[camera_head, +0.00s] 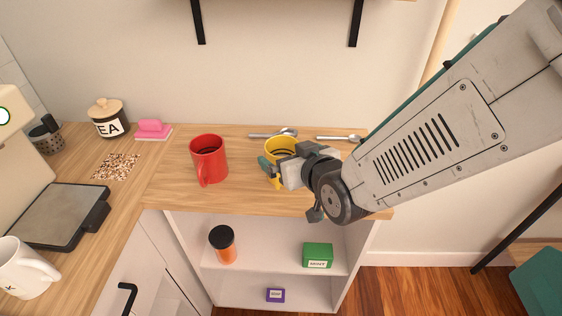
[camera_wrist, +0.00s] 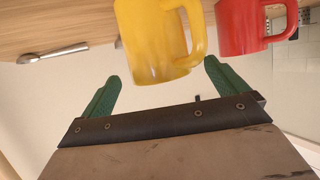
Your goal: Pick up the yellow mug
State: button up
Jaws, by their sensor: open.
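The yellow mug (camera_head: 281,148) stands on the wooden counter in the head view, partly hidden by my gripper (camera_head: 275,172). My gripper reaches it from the right and front. In the wrist view the yellow mug (camera_wrist: 155,40) appears upside down, just beyond my two green fingertips (camera_wrist: 162,82). Its handle (camera_wrist: 194,30) is on the right in that view. The fingers are spread apart with nothing clamped between them. I cannot tell whether either finger touches the mug.
A red mug (camera_head: 209,160) stands left of the yellow one. Spoons (camera_head: 272,134) lie behind it. A tea jar (camera_head: 109,120), a pink sponge (camera_head: 152,130) and a white mug (camera_head: 24,268) are farther left. Below are open shelves with an orange jar (camera_head: 223,245) and green box (camera_head: 317,256).

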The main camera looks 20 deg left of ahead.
aim_at(277, 147)
jog(key=x, duration=0.2)
jog(key=shift+a+f, duration=0.15)
jog(key=shift+a, duration=0.1)
jog(key=shift+w+d, duration=0.1)
jog(key=shift+w, duration=0.05)
jog(key=c, duration=1.3)
jog(key=shift+c, duration=0.2)
